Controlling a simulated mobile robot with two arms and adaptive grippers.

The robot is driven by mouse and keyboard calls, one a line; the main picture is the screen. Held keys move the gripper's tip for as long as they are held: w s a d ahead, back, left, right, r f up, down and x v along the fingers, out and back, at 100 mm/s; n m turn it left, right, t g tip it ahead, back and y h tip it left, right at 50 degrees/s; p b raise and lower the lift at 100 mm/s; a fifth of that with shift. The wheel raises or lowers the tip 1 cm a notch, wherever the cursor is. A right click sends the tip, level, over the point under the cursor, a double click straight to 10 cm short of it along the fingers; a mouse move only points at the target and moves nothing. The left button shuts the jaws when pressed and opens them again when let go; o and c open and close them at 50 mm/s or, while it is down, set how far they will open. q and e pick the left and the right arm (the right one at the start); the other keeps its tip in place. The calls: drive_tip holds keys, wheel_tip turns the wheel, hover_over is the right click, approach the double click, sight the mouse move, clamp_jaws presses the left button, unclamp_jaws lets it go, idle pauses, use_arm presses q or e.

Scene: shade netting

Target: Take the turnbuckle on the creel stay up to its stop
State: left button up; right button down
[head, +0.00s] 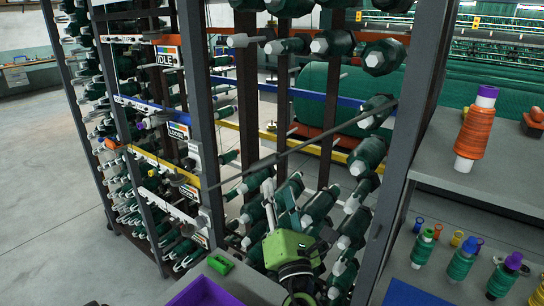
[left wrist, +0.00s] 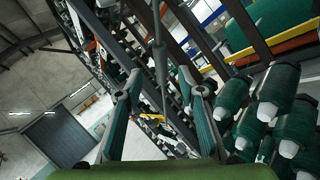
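The creel stay (head: 340,133) is a thin dark rod running diagonally across the creel opening between the uprights. The turnbuckle (head: 262,164) is the thicker dark grey section on its lower left part. In the left wrist view the turnbuckle (left wrist: 160,62) shows as a grey body beyond and between the fingertips. My left gripper (head: 283,190), with a green body, is below the stay, fingers pointing up toward it. In the left wrist view its two fingers (left wrist: 160,88) are spread apart, with nothing seen gripped. My right gripper is not in view.
Green yarn spools (head: 366,155) on pegs crowd around my left gripper. Dark steel uprights (head: 198,110) flank the opening. A grey shelf (head: 435,170) with an orange spool (head: 475,132) stands at right. A purple tray (head: 205,293) is at the bottom. Grey floor lies clear at left.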

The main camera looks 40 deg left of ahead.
sight(273, 159)
use_arm(q)
drive_tip(key=p+x, duration=0.3)
drive_tip(key=x, duration=0.8)
drive_tip(key=shift+w, duration=0.1)
clamp_jaws()
